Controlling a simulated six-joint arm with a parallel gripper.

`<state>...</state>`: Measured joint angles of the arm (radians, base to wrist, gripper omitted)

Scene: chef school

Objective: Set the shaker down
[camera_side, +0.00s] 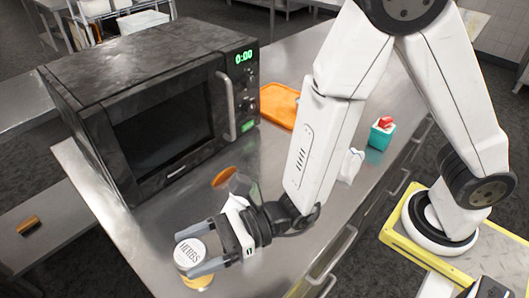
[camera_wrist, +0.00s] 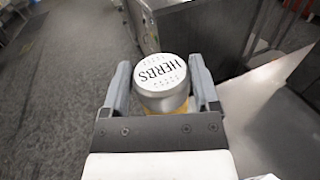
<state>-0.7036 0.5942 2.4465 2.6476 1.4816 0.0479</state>
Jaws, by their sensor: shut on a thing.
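The shaker (camera_side: 191,253) has a silver lid marked "HERBS" and a yellowish body. It is near the front left corner of the steel counter in the side view. My gripper (camera_side: 198,258) is shut on it, one finger on each side of the lid. In the wrist view the shaker (camera_wrist: 160,80) stands between the two fingers of my gripper (camera_wrist: 162,88), lid facing the camera. I cannot tell whether its base touches the counter.
A black microwave (camera_side: 165,100) stands on the counter (camera_side: 150,222) behind the shaker. A clear container with orange contents (camera_side: 224,177) is close behind my gripper. An orange tray (camera_side: 279,105) and a teal box with a red top (camera_side: 382,133) are farther back. The counter's edge is close to the shaker.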

